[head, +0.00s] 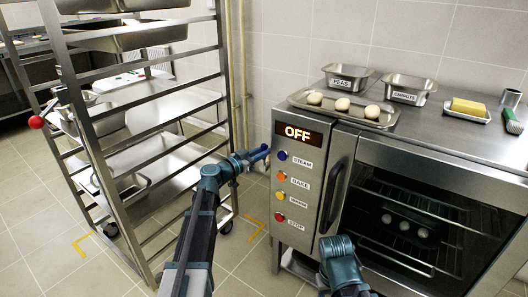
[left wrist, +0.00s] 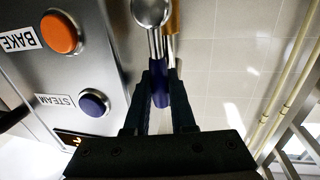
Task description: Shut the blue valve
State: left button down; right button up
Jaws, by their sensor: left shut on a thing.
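The blue valve handle (left wrist: 160,88) shows in the left wrist view between the two dark fingers of my left gripper (left wrist: 160,100), which is shut on it. A rounded silver fitting (left wrist: 152,12) sits at the handle's far end. In the head view my left gripper (head: 256,158) is at the left side of the steel oven (head: 312,222), beside the blue STEAM button, and a small blue piece shows at its tip. Most of the valve is hidden there by the gripper. A teal part of my right arm shows at the bottom, but its gripper does not.
The oven's OFF display (head: 297,133) sits above the STEAM button (head: 282,155) and other buttons. A wheeled steel rack (head: 112,185) stands left of my left arm. A tray of dough balls (head: 300,98) is on the oven top. An orange-yellow part (left wrist: 174,18) lies behind the fitting.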

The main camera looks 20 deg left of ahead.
dwell(0.6)
pick_arm(q)
jog(key=shift+w+a+f+n+b, duration=0.15)
jog(key=shift+a+n+b, duration=0.25)
jog(key=shift+n, duration=0.2)
jog(key=shift+w+a+f+n+b, duration=0.1)
jog(key=shift+a+n+b, duration=0.25)
jog(key=shift+n, duration=0.25)
jog(key=w+a+f+n+t+y+b, duration=0.1)
jog(key=a+f+n+b, duration=0.1)
jog(key=n+b, duration=0.3)
jog(key=w+a+f+n+t+y+b, duration=0.1)
jog(key=f+n+b, duration=0.4)
jog(key=n, duration=0.7)
jog(key=shift+a+n+t, duration=0.4)
jog(key=shift+a+t, duration=0.4)
jog(key=shift+a, duration=0.5)
jog(key=c, duration=1)
grip_release()
jog(key=shift+c, duration=0.2)
